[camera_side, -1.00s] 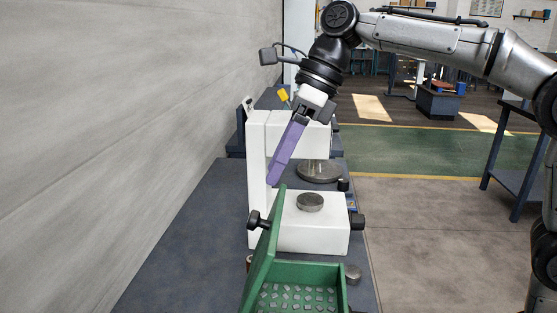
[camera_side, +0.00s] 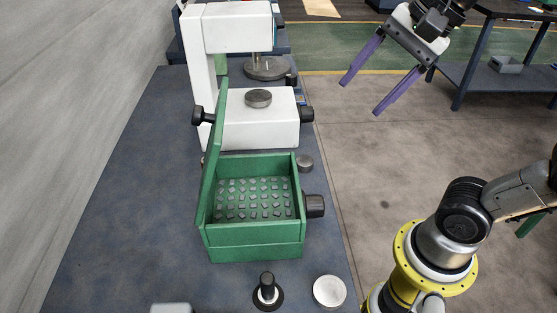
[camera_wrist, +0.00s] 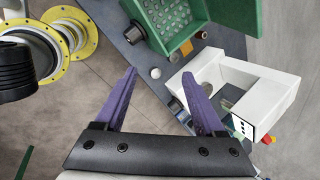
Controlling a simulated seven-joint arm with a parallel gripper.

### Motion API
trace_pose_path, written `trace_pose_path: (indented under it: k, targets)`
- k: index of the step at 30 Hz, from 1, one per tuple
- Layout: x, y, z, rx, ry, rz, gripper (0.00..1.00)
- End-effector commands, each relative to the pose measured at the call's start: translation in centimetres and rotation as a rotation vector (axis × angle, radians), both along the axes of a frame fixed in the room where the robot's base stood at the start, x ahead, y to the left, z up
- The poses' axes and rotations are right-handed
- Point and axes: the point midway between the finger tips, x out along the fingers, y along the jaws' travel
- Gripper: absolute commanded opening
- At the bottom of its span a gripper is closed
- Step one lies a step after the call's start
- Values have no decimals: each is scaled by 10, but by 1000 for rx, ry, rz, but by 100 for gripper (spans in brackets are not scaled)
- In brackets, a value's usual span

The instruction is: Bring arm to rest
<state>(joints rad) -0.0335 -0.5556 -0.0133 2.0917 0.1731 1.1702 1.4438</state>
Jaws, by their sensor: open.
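My gripper (camera_side: 361,97) has long purple fingers, spread wide apart with nothing between them. In the side view it hangs in the air at the upper right, over the floor to the right of the bench. It also shows in the wrist view (camera_wrist: 165,85), where both fingers are apart and empty. The white machine (camera_side: 262,125) stands on the bench to the left of my gripper, clear of it. A round grey disc (camera_side: 258,98) lies on its lower block. My upper arm links are partly outside the side view.
A green box (camera_side: 255,240) with its lid raised holds several small grey pieces on the dark bench (camera_side: 110,200). A black knob (camera_side: 267,285) and a white disc (camera_side: 329,291) are at the bench's front. A blue-grey table (camera_side: 490,85) stands at right. Floor between is clear.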

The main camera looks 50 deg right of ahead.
Motion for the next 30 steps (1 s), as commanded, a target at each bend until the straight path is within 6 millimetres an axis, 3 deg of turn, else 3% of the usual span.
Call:
trace_pose_path:
  k: [6, 14, 21, 30]
  targets:
    - [-35, -23, -53, -305, -87, 414, 72]
    - [-52, -39, -102, -624, -118, 948, 72]
    - [-46, -42, -104, -781, -159, 1219, 72]
    - [-46, -42, -103, -798, -163, 1256, 72]
